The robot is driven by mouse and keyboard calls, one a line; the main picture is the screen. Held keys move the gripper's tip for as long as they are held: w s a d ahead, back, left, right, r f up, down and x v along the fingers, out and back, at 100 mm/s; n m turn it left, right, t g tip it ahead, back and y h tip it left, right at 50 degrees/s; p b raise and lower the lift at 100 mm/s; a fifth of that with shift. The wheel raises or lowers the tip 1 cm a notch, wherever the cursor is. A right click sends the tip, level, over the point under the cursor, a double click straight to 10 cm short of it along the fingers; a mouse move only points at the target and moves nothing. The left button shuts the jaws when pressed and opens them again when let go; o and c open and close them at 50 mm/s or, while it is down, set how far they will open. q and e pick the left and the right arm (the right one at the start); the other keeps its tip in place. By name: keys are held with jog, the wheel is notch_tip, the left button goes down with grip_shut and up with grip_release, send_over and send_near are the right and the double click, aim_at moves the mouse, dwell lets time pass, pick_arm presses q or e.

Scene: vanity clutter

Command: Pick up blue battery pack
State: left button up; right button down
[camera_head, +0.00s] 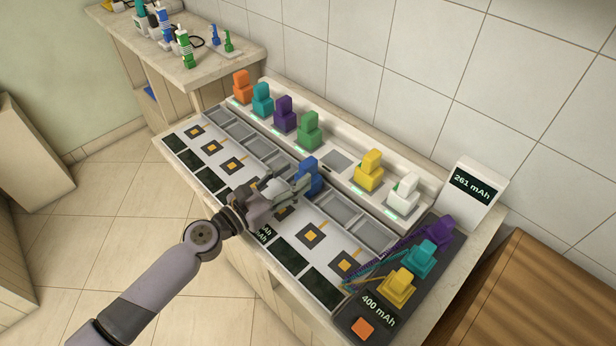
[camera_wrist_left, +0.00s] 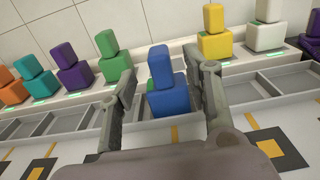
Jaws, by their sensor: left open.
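The blue battery pack (camera_head: 309,176) is a wide block with a smaller block on top. It stands in one compartment of the grey divided tray, in front of the white rack. In the left wrist view the blue battery pack (camera_wrist_left: 166,100) sits upright between the two fingers. My left gripper (camera_head: 292,184) is open with its fingers on either side of the pack; the left gripper also shows in the left wrist view (camera_wrist_left: 164,88). I cannot tell whether either finger touches it. My right gripper is not in view.
The white rack holds orange, teal, purple, green, yellow (camera_head: 369,170) and white (camera_head: 404,194) packs, with an empty slot (camera_head: 337,161) behind the blue one. A dark panel (camera_head: 400,300) with wired packs is at right. A display reading 261 mAh (camera_head: 474,188) stands behind it.

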aim_at(301, 170)
pick_arm(q)
jog(key=x, duration=0.3)
jog(key=shift+w+d, duration=0.15)
jog(key=shift+w, duration=0.1)
jog(key=shift+s, duration=0.1)
grip_shut()
jog(key=shift+r, duration=0.1)
dwell(0.6)
